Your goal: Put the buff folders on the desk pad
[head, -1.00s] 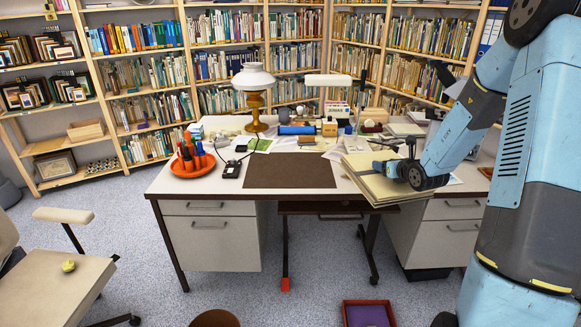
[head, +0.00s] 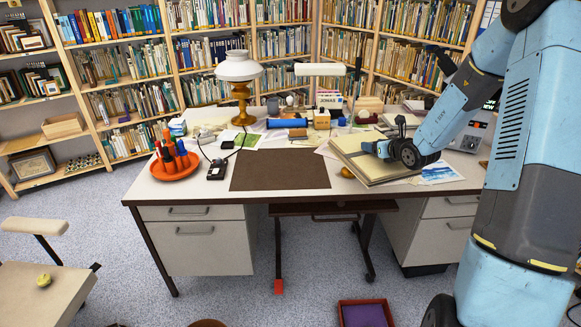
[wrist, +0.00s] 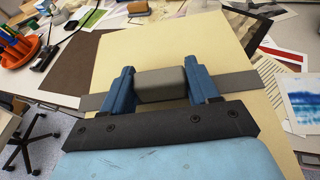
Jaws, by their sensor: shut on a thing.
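The buff folders (head: 352,150) form a flat bundle with a grey band and a raised grey block on top. In the wrist view the folders (wrist: 180,45) fill the middle, with my gripper's blue fingers (wrist: 162,85) closed on either side of the grey block. In the head view my gripper (head: 385,150) is at the folders' right part. The dark brown desk pad (head: 280,170) lies flat and bare on the desk, just left of the folders. It also shows at the left of the wrist view (wrist: 72,68). I cannot tell how high the folders are above the desk.
An orange tray (head: 176,172) with bottles and a black device (head: 217,170) stand left of the pad. A lamp (head: 240,80), a blue roll (head: 287,123) and papers are behind it. A small yellow object (head: 347,172) and a blue picture (head: 440,173) lie near the folders.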

